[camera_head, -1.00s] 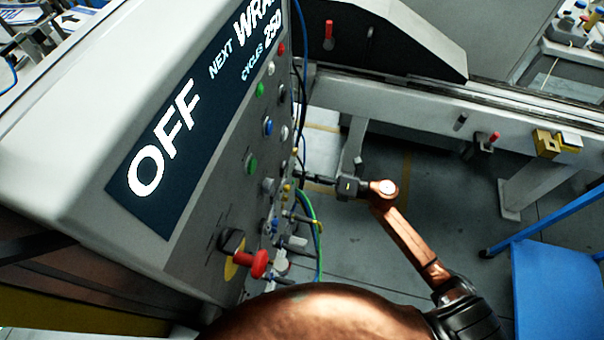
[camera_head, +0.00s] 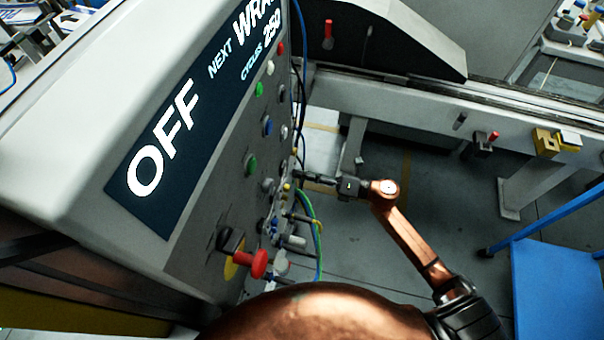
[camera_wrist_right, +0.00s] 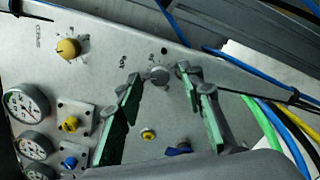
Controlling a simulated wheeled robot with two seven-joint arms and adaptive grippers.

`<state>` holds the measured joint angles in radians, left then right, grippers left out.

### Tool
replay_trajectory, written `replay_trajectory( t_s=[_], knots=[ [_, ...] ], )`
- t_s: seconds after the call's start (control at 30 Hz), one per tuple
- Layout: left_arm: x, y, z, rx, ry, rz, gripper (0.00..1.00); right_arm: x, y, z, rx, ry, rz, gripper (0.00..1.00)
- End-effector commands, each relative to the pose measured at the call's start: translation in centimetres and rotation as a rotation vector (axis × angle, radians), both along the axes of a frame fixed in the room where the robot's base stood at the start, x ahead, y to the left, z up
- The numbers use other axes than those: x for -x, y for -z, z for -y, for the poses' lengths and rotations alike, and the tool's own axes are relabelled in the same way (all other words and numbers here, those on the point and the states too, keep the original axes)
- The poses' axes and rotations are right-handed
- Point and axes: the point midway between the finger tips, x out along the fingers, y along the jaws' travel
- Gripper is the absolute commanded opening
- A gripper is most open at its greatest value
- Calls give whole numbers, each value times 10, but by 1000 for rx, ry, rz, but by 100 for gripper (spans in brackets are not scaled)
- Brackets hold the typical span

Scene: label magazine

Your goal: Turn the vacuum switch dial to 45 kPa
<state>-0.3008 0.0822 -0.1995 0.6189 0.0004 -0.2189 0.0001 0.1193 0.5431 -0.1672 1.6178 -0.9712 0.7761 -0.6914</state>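My right gripper (camera_head: 304,177) reaches the side of the grey control panel (camera_head: 205,225) from the right. In the right wrist view the right gripper (camera_wrist_right: 160,73) has its two green-padded fingers apart. A small round grey dial (camera_wrist_right: 157,76) shows between the fingertips and looks like the vacuum switch dial. The fingertips are on either side of it; I cannot tell whether they touch it. Its setting is too small to read. In the head view I cannot make out the dial at the fingertips. My left gripper is not in view.
Yellow knob (camera_wrist_right: 68,48), pressure gauge (camera_wrist_right: 25,102) and blue knob (camera_wrist_right: 71,162) sit left of the fingers on the panel. Blue hose (camera_wrist_right: 245,70) and green hose (camera_wrist_right: 262,120) run at the right. A red knob (camera_head: 259,263) sticks out low on the panel.

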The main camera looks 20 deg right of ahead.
Motion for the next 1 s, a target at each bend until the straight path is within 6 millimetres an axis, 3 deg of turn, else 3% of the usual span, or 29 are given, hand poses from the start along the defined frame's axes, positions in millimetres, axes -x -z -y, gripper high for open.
replay_trajectory(
  t_s=[0.53, 0.7, 1.0],
  knots=[
    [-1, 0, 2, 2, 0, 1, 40, 56, 1, 82, 4, 1, -2, 35],
    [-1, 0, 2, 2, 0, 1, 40, 64, 1, 94, 1, 0, -2, 35],
    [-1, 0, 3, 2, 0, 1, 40, 65, 1, 96, 1, 0, -2, 35]
  ],
)
